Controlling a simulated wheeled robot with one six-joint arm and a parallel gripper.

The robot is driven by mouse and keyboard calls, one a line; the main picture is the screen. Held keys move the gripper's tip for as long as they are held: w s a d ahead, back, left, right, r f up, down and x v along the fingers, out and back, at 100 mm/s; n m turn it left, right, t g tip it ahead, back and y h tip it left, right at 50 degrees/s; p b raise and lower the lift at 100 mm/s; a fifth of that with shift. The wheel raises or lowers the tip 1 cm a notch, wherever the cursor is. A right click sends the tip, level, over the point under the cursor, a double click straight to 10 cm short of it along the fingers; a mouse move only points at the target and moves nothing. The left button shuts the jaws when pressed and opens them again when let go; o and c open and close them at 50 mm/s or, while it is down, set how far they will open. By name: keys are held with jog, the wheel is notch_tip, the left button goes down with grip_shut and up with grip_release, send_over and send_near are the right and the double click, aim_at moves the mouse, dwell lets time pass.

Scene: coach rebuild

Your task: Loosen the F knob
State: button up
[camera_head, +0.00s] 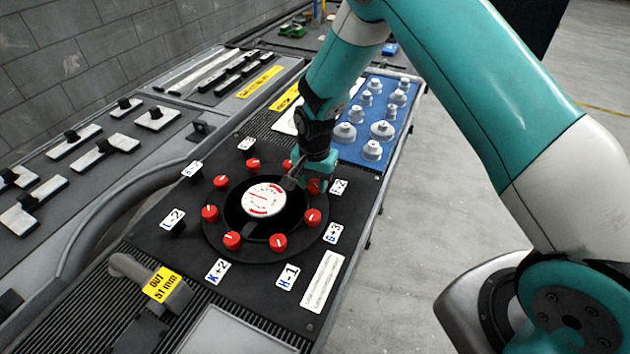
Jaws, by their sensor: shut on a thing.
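The F knob (314,187) is a small red knob at the upper right of a round black dial plate, beside a white tag (338,187) whose letter is hard to read but ends in -2. My gripper (304,179) reaches down from above and is shut at this knob. My gripper and wrist partly cover the knob, so the exact contact and the knob's pointer are hidden. The dial's white centre disc (264,199) with red marks lies just left of my gripper.
Several other red knobs ring the dial, including one close behind my gripper (288,165) and one by the G+3 tag (312,217). A blue tray (349,151) of grey knobs stands behind. A grey handle (134,268) rises at front left. Open floor lies right.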

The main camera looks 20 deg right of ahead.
aim_at(315, 183)
jog(key=n+b, duration=0.1)
jog(key=n, duration=0.7)
jog(key=shift+n+b, duration=0.3)
jog(key=shift+b, duration=0.05)
jog(key=n, duration=0.4)
jog(key=shift+b, duration=0.3)
jog(key=shift+n, duration=2.3)
jog(key=o, duration=0.9)
notch_tip(315, 183, up, 18)
jog(key=shift+f+b, duration=0.25)
jog(key=shift+b, duration=0.85)
